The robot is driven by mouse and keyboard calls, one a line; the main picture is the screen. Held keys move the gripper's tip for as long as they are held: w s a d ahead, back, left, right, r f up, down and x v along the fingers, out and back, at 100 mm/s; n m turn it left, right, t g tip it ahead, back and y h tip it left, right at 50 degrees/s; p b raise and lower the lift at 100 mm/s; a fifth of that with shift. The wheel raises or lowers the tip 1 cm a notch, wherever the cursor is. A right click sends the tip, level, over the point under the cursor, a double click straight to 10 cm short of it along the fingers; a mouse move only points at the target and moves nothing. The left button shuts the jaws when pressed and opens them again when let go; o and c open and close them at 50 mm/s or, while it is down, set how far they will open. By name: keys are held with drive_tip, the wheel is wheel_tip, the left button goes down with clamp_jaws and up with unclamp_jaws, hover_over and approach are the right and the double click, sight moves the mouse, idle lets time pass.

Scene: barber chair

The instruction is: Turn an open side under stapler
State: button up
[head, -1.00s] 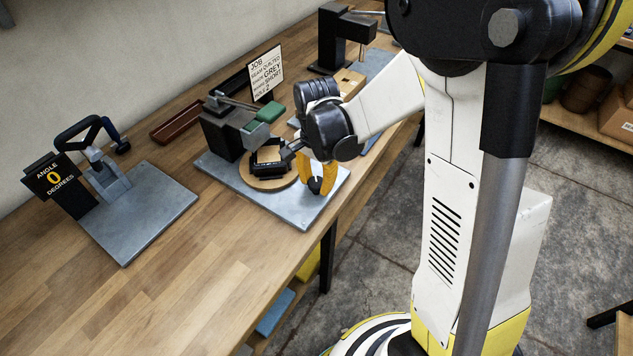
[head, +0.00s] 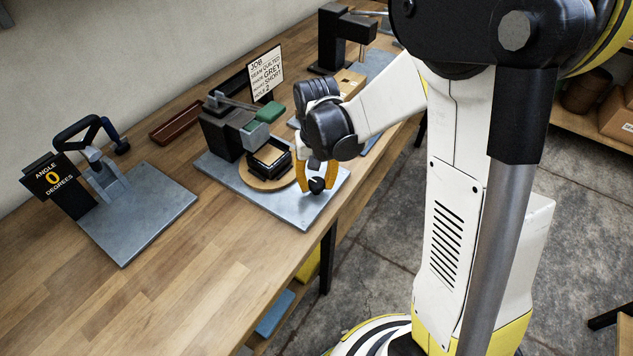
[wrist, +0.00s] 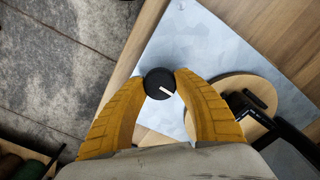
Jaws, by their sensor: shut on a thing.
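My gripper (head: 317,182) has its yellow fingers closed on both sides of a round black knob (wrist: 158,80) with a white pointer mark. The knob is at the front right of the grey baseplate (head: 305,212). Beside it is a round wooden turntable (head: 263,185), which carries a square black frame (head: 280,167) with a pale inside. The wrist view shows part of the turntable (wrist: 238,84) and frame. I cannot tell which frame side is open.
A fixture with a black handle and a sign reading angle 0 degrees (head: 53,180) stands at left. A job card (head: 265,72) stands behind the stapler. The bench (head: 185,265) is clear in front.

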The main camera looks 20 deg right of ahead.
sight(317, 182)
drive_tip(key=shift+n, duration=0.3)
idle(0.4)
drive_tip(key=o, duration=1.2)
drive_tip(key=shift+o, duration=0.2)
drive_tip(key=shift+r, duration=0.1)
wheel_tip(317, 182, up, 12)
drive_tip(key=s+r+n+t, duration=0.1)
drive_tip(key=s+r+t, duration=0.1)
drive_tip(key=s, duration=0.4)
drive_tip(key=s+r+t, duration=0.2)
drive_tip(key=s+t, duration=0.3)
drive_tip(key=s, duration=0.1)
drive_tip(key=shift+s+n, duration=0.4)
